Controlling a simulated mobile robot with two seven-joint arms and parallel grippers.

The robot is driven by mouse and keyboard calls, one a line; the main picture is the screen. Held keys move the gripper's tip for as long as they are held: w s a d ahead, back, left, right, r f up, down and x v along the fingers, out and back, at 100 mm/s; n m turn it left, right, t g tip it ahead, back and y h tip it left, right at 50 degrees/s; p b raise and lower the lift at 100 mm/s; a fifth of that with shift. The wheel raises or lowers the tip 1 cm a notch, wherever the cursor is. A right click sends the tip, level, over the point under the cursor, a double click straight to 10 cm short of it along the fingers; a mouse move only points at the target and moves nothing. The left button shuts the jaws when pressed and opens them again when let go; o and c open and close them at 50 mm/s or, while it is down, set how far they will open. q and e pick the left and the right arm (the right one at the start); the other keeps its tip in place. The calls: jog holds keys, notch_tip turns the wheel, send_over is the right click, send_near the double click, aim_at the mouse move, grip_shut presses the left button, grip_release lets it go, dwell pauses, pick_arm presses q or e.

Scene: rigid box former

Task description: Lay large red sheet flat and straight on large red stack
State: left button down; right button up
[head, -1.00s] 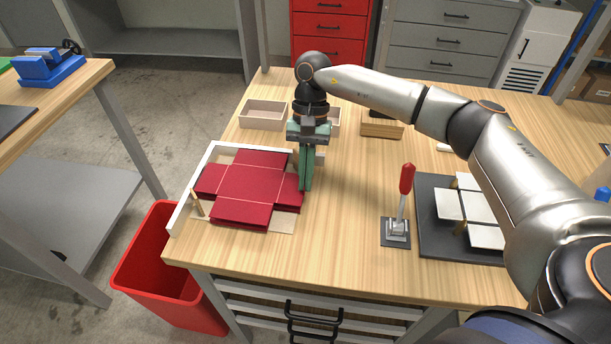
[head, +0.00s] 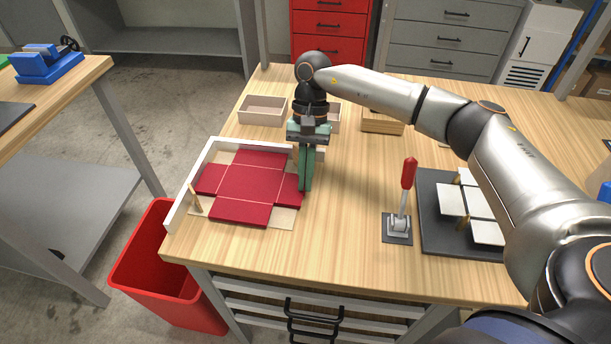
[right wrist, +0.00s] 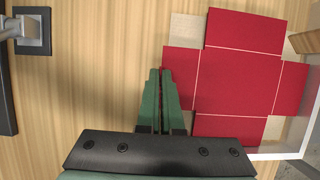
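The large red sheet (head: 245,184) is a cross-shaped blank with pale crease lines. It lies flat on the large red stack, whose layers cannot be told apart from it, inside a white corner frame (head: 181,205). The sheet also shows in the right wrist view (right wrist: 235,75), with straight edges. My right gripper (head: 305,188) points down at the sheet's right flap. Its green fingers (right wrist: 162,72) are close together with a narrow gap, open at the flap's edge. They hide part of that edge. My left gripper is out of view.
A lever with a red handle (head: 408,173) and a dark plate with white pads (head: 432,237) stand to the right. Small wooden trays (head: 262,111) stand behind. A red bin (head: 147,262) is on the floor at left. The bench's middle is clear.

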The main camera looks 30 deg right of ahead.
jog(key=o, duration=0.5)
